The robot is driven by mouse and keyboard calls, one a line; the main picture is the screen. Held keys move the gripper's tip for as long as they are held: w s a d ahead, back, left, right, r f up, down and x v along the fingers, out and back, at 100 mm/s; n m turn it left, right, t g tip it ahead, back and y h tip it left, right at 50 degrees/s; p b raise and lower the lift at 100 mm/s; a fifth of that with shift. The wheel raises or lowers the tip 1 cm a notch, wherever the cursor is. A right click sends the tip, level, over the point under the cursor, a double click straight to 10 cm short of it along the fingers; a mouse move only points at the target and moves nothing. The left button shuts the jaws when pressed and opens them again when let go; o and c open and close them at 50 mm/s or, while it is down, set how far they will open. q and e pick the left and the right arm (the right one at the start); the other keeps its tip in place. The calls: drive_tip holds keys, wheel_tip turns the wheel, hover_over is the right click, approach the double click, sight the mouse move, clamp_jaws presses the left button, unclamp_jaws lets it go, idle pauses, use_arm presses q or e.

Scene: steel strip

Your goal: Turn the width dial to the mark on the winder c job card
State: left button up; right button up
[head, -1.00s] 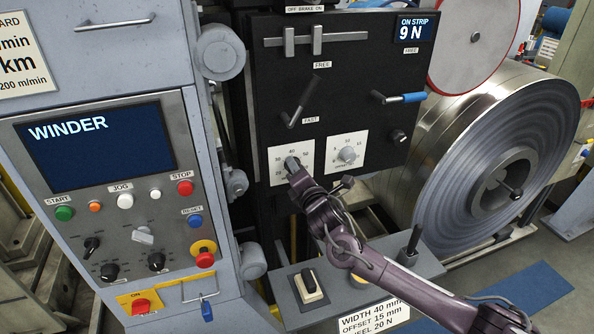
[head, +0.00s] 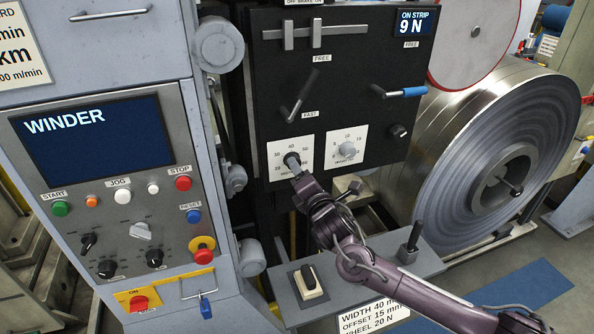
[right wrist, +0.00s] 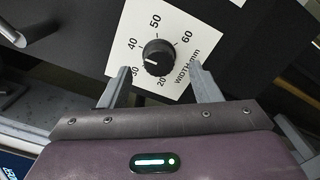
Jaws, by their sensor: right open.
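The width dial (head: 292,160) is a black knob on a white scale plate on the black panel. It also shows in the right wrist view (right wrist: 158,57), its white pointer line between 30 and 40. My right gripper (head: 299,176) is just below and in front of the dial in the head view. In the right wrist view its two fingers (right wrist: 162,84) are open and apart, with the knob beyond and between the tips; I cannot tell whether they touch it. The job card (head: 372,317) reads width 40 mm, offset 15 mm, wheel 20 N; its lower edge is cut off. My left gripper is not in view.
A second scale dial (head: 347,149) sits right of the width dial. Above are a lever (head: 300,98) and a blue-handled lever (head: 402,92). A shelf (head: 375,270) with a black switch (head: 309,277) and upright black lever (head: 415,236) lies below. A steel coil (head: 490,150) stands right.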

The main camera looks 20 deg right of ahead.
drive_tip(key=shift+s+b, duration=0.4)
drive_tip(key=shift+s, duration=1.6)
